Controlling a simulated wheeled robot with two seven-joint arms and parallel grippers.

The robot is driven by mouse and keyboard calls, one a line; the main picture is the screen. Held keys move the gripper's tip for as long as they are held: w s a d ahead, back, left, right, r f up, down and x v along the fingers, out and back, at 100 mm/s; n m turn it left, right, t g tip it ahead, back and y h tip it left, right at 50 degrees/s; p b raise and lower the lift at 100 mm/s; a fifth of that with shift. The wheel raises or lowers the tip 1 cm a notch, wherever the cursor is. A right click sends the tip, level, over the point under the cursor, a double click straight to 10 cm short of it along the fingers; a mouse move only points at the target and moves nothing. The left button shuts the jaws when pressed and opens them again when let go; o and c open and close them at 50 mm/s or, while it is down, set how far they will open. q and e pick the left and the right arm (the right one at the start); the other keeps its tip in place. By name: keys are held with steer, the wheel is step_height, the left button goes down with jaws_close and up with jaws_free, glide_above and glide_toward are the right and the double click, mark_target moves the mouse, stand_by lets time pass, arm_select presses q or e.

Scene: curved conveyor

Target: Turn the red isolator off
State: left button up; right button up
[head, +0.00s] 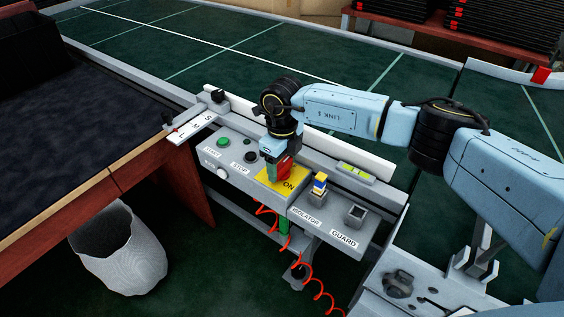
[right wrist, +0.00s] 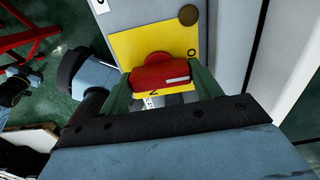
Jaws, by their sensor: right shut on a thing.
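The red isolator (head: 284,167) is a rotary handle on a yellow plate (head: 294,175) on the grey control panel. The letters ON show on the plate in the head view. In the right wrist view the red handle (right wrist: 158,72) lies crosswise, with a white mark near its right end. My right gripper (head: 279,170) reaches down onto it from above. Its green fingers (right wrist: 160,80) are shut on either side of the handle. The gripper hides part of the handle in the head view.
The panel also holds a green button (head: 223,142), a black button (head: 251,157), a blue-and-yellow piece (head: 319,183) and a square guard socket (head: 355,213). A red coiled cord (head: 285,241) hangs below. A white bin (head: 120,252) stands on the floor at left.

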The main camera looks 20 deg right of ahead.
mark_target(282, 164)
steer(key=o, duration=1)
steer(key=shift+r, duration=0.1)
steer(key=shift+r, duration=0.3)
arm_select(q)
steer(key=s+f+p, duration=0.2)
steer(key=s, duration=0.3)
steer(key=shift+s+a+f+g, duration=0.3)
steer(key=shift+s+a+f, duration=0.1)
steer(key=shift+a, duration=0.05)
arm_select(e)
step_height(282, 164, up, 13)
steer(key=shift+f, duration=0.15)
